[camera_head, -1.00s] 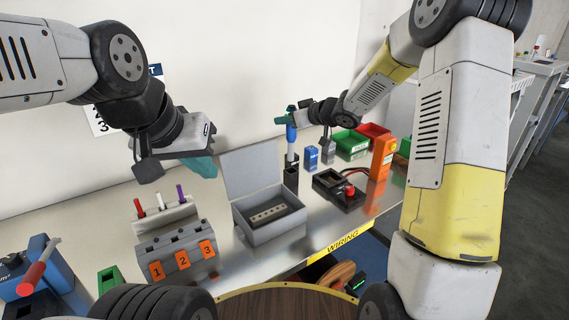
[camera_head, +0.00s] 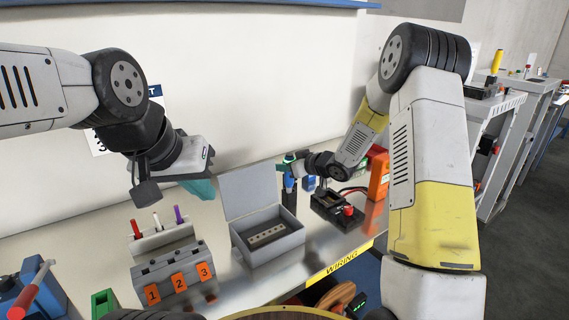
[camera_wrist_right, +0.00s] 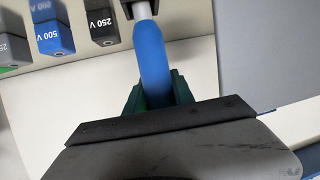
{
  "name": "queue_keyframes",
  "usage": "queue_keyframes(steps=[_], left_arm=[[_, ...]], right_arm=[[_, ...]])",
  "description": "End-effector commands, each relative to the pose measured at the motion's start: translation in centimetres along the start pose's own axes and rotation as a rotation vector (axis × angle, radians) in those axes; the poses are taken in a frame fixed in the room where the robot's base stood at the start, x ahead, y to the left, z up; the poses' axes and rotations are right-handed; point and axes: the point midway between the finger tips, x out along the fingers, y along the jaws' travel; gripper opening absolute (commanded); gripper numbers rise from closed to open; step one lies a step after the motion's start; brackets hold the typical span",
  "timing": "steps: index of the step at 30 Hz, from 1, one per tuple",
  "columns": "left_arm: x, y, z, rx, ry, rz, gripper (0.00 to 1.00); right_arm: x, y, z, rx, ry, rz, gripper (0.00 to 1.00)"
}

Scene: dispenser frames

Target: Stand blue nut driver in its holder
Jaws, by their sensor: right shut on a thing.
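The blue nut driver (camera_head: 288,183) is upright in the head view, with its handle just above a black holder (camera_head: 289,200). My right gripper (camera_head: 291,164) is shut on it near the top of the handle. In the right wrist view the blue handle (camera_wrist_right: 152,60) sits between the green fingers, and its grey shaft leads to a dark part at the top edge. How deep the shaft sits in the holder is hidden. My left gripper (camera_head: 203,188) hangs above the table at the left, its teal fingers partly hidden behind its body.
An open grey box (camera_head: 268,240) stands just left of the holder. A black tray with a red knob (camera_head: 337,210) and an orange device (camera_head: 377,172) stand to the right. A blue 500 V block (camera_wrist_right: 54,38) is beside the driver. A numbered rack (camera_head: 177,272) stands at left.

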Motion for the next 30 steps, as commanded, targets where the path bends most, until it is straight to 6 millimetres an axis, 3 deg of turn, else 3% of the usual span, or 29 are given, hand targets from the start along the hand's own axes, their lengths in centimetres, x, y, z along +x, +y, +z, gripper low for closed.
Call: queue_keyframes(steps=[2,3,6,17,20,30], left_arm=[[0.0,0.0,0.0,0.000,0.000,0.000,0.00],[0.0,0.0,0.0,0.000,0.000,0.000,0.00],[0.0,0.0,0.0,0.000,0.000,0.000,0.00],[0.0,0.0,0.0,0.000,0.000,0.000,0.00],[0.0,0.0,0.0,0.000,0.000,0.000,0.00],[0.0,0.0,0.0,0.000,0.000,0.000,0.00]], right_arm=[[0.1,0.0,0.2,0.000,0.001,-0.001,0.00],[0.1,0.0,0.2,0.000,0.000,-0.001,0.38],[0.1,0.0,0.2,0.000,0.000,0.000,0.51],[-0.1,0.0,-0.2,-0.001,0.001,0.001,0.51],[-1.4,0.1,-0.2,0.001,0.000,0.002,0.51],[-8.6,0.1,-0.2,0.000,0.001,0.003,0.51]])
